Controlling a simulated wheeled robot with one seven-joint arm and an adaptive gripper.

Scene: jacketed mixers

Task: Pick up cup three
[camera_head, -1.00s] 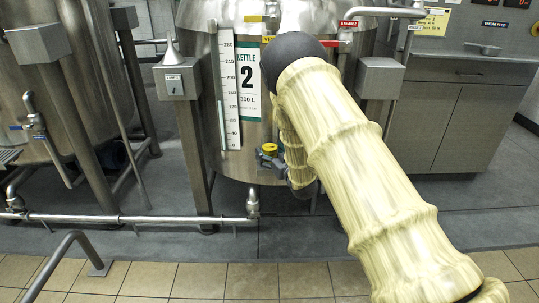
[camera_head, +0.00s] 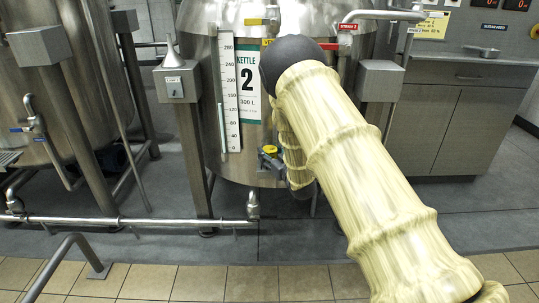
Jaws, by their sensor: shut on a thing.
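I see no cup that I can identify as cup three in the head view. My arm, in a pale yellow ribbed sleeve, crosses the right middle of the picture and bends at a black joint. Its forearm runs down behind the upper arm, in front of the kettle marked 2 (camera_head: 247,85). My gripper cannot be made out; the upper arm hides much of the area around the forearm's lower end. What it holds is not visible.
A grey fitting with a yellow top (camera_head: 269,151) shows low on the kettle, beside my forearm. Another steel vessel (camera_head: 50,100) stands at left. A horizontal pipe (camera_head: 130,220) and a bent rail (camera_head: 70,243) lie low. A grey cabinet (camera_head: 455,125) is at right. Tiled floor (camera_head: 200,281) is open in front.

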